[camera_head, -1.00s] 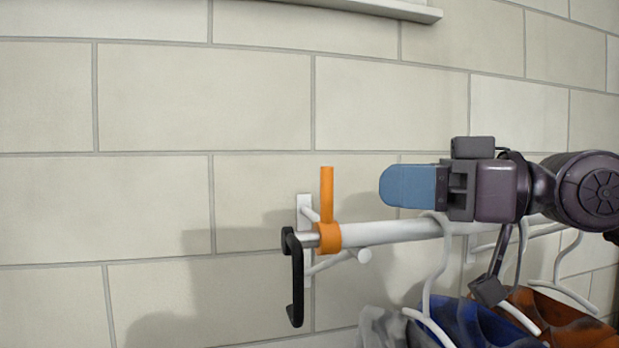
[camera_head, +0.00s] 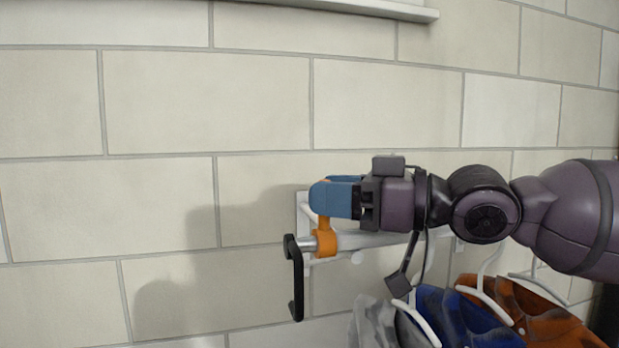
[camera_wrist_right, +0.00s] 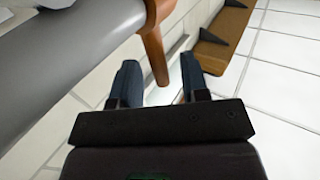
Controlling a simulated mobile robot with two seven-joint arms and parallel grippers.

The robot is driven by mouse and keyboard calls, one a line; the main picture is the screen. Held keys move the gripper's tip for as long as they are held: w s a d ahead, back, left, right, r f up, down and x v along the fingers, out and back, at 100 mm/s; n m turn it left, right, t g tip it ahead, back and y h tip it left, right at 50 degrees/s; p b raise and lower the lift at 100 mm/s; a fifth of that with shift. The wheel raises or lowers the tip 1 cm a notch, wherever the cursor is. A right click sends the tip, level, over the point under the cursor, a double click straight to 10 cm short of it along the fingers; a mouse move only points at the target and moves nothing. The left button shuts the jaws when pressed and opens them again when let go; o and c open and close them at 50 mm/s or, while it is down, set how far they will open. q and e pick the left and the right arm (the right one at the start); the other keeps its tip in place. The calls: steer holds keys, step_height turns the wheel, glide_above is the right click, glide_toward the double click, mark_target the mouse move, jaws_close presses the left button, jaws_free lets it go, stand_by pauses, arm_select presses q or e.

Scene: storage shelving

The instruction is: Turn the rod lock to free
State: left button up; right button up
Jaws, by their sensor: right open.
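The rod lock is an orange collar (camera_head: 325,244) on the pale horizontal rod (camera_head: 375,240), with an orange lever standing up from it. The lever's upper part is mostly hidden by my right gripper (camera_head: 325,195) in the head view. In the right wrist view, the orange lever (camera_wrist_right: 154,50) reaches down into the gap between the two blue fingers of my right gripper (camera_wrist_right: 160,80). The fingers are open, one on each side of the lever, with visible space around its tip. My left gripper is not in view.
A black handle (camera_head: 296,285) hangs at the rod's left end. White hangers with grey, blue (camera_head: 470,318) and orange-brown garments hang below my right arm. A pale tile wall stands behind, with a light shelf edge (camera_head: 370,8) above. The left side is free.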

steer(key=shift+w+a, duration=0.1)
steer(key=shift+a, duration=0.65)
steer(key=shift+w+a, duration=0.3)
steer(key=shift+a, duration=0.35)
jaws_close()
